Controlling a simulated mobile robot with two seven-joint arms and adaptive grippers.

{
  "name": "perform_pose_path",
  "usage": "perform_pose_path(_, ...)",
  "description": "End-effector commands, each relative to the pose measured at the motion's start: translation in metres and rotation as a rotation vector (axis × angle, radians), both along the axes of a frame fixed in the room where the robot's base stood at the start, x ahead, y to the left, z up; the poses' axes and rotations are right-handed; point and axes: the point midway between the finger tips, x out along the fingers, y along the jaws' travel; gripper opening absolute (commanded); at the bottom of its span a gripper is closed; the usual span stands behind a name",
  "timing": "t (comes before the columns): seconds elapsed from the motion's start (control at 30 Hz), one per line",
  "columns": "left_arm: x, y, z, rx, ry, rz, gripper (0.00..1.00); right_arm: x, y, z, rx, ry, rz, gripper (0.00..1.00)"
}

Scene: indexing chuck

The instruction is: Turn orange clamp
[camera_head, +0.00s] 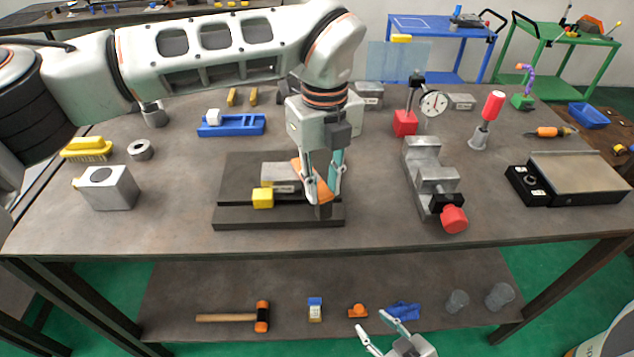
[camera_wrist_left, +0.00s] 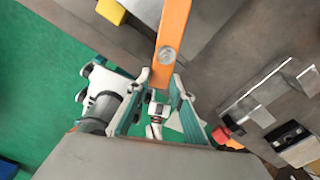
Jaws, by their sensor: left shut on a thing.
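The orange clamp (camera_head: 315,182) is a flat bar over the right part of the dark stepped fixture (camera_head: 235,185) on the workbench. In the left wrist view the clamp (camera_wrist_left: 172,38) runs up from between my fingers and has a round bolt head. My left gripper (camera_head: 323,198) points down and is shut on the clamp's near end; its fingers partly hide it. A grey block (camera_head: 277,176) and a yellow block (camera_head: 263,198) sit beside the clamp on the fixture. My right gripper (camera_head: 371,322) is open and empty, low in front of the bench.
A grey vise (camera_head: 424,165) with a red knob (camera_head: 454,219) stands right of the fixture. A dial gauge on a red base (camera_head: 405,123) is behind it. A grey block with a round hole (camera_head: 106,188) stands left. Bare bench lies between vise and fixture.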

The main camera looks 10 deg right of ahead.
Motion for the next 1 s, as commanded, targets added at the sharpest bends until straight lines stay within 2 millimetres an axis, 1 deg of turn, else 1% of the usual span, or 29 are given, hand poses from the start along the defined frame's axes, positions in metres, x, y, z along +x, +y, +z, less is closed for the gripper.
perform_pose_path(0.33,0.002,0.000,0.002,-0.002,-0.006,0.002,0.00,0.001,0.000,0.001,0.000,-0.002,-0.001,0.40)
perform_pose_path(0.37,0.002,0.000,0.002,-0.002,-0.006,0.002,0.27,0.001,0.000,0.001,0.000,-0.002,-0.001,0.40)
perform_pose_path(0.4,0.002,0.000,0.002,-0.002,-0.006,0.002,0.37,0.001,0.000,0.001,0.000,-0.002,-0.001,0.40)
perform_pose_path(0.43,0.002,0.000,0.002,-0.001,-0.006,0.002,0.39,0.001,0.000,0.001,0.000,-0.002,-0.001,0.40)
perform_pose_path(0.77,0.001,0.000,0.002,0.000,-0.002,0.000,0.39,0.000,-0.002,0.000,-0.004,0.000,0.001,0.40)
perform_pose_path(0.87,0.001,0.000,0.008,-0.001,-0.003,0.000,0.39,0.000,-0.001,0.000,-0.003,0.000,0.001,0.40)
perform_pose_path(0.97,0.001,0.000,0.022,0.000,-0.005,0.001,0.39,0.000,-0.001,0.000,-0.002,-0.001,0.000,0.40)
perform_pose_path(1.0,0.001,0.000,0.029,-0.001,-0.007,0.001,0.39,0.000,-0.001,0.000,-0.002,-0.001,0.000,0.40)
